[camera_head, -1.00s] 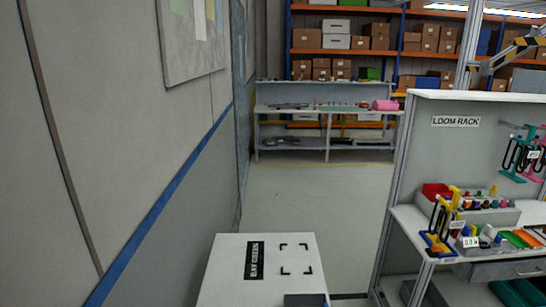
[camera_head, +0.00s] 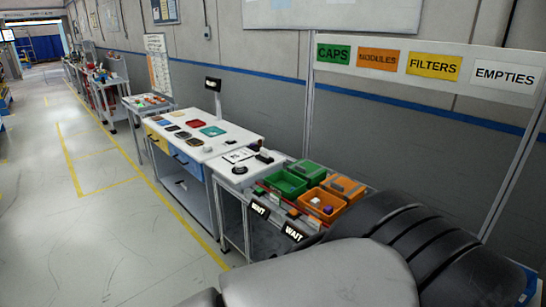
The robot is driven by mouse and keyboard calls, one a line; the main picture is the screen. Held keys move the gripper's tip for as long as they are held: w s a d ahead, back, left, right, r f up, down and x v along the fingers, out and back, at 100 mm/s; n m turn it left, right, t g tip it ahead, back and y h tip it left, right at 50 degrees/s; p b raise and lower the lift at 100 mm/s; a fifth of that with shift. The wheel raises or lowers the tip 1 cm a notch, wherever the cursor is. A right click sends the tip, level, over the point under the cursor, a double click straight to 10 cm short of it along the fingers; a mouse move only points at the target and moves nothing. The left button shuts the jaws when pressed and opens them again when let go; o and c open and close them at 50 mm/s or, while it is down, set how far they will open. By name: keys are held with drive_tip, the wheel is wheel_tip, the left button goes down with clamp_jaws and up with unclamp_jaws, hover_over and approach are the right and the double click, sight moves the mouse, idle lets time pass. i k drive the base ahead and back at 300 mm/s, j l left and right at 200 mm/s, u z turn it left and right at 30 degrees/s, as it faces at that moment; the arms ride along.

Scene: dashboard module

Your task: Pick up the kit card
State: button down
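I cannot pick out the kit card for certain. A small white card-like sheet with dark marks (camera_head: 238,155) lies on the white top of a low stand, right of the long white workbench (camera_head: 228,143); its print is too small to read. Small dark objects (camera_head: 264,157) lie close to its right. My gripper is not in view; only large grey and black parts of my own arm show at the lower right, hiding what is behind them.
Green bins (camera_head: 285,183) and orange bins (camera_head: 321,204) stand in front of my arm, by two "WAIT" signs (camera_head: 293,232). The floor (camera_head: 95,235) at left is clear.

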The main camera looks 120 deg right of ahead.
sight(264, 152)
drive_tip(key=z, duration=3.95)
drive_tip(key=i+j+z, duration=0.2)
drive_tip(key=i+z, duration=0.15)
drive_tip(key=z, duration=0.15)
drive_tip(key=i+j+z, duration=0.25)
drive_tip(key=z, duration=0.25)
drive_tip(key=i+j+z, duration=0.2)
drive_tip(key=j+z, duration=0.3)
drive_tip(key=i+j, duration=0.15)
drive_tip(key=j, duration=0.35)
drive_tip(key=i+j+z, duration=0.1)
drive_tip(key=j, duration=0.4)
drive_tip(key=i+j, duration=0.2)
drive_tip(key=j, duration=0.3)
drive_tip(key=i+j, duration=0.1)
drive_tip(key=j, duration=0.4)
drive_tip(key=i+j+z, duration=0.1)
drive_tip(key=j, duration=0.4)
drive_tip(key=i+j, duration=0.15)
drive_tip(key=j, duration=0.35)
drive_tip(key=i+j+z, duration=0.1)
drive_tip(key=j, duration=0.4)
drive_tip(key=i+j, duration=0.1)
drive_tip(key=j, duration=0.4)
